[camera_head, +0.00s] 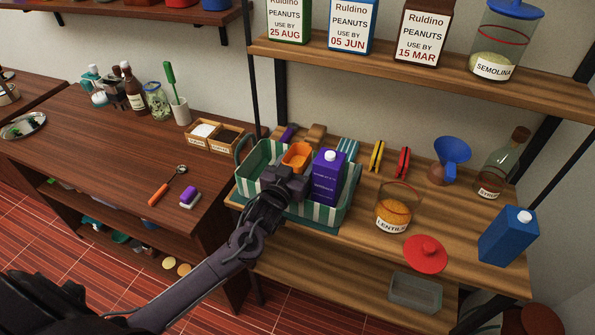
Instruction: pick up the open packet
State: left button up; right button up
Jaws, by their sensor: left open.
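Three Ruldino peanuts packets stand on the upper shelf: a green one (289,22) marked 25 AUG, a blue one (352,26) marked 05 JUN and a brown one (422,34) marked 15 MAR. Their tops are cut off by the picture's upper edge, so I cannot tell which is open. My left gripper (290,180) is open over the striped basket (313,226), well below the packets. It is in front of an orange container (297,155) and beside a purple carton (325,178). The gripper hides part of the basket's inside. My right gripper is not in view.
The lower shelf holds a lentils jar (397,211) without a lid, a red lid (426,253), a blue funnel (451,155), a bottle (500,170) and a blue carton (508,236). A semolina jar (505,38) stands right of the packets. The wooden counter (100,150) is mostly clear.

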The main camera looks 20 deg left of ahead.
pick_arm(q)
jog(key=c, duration=0.9)
jog(key=shift+r, duration=0.1)
jog(key=shift+c, duration=0.4)
jog(key=shift+r, duration=0.1)
jog(key=shift+c, duration=0.2)
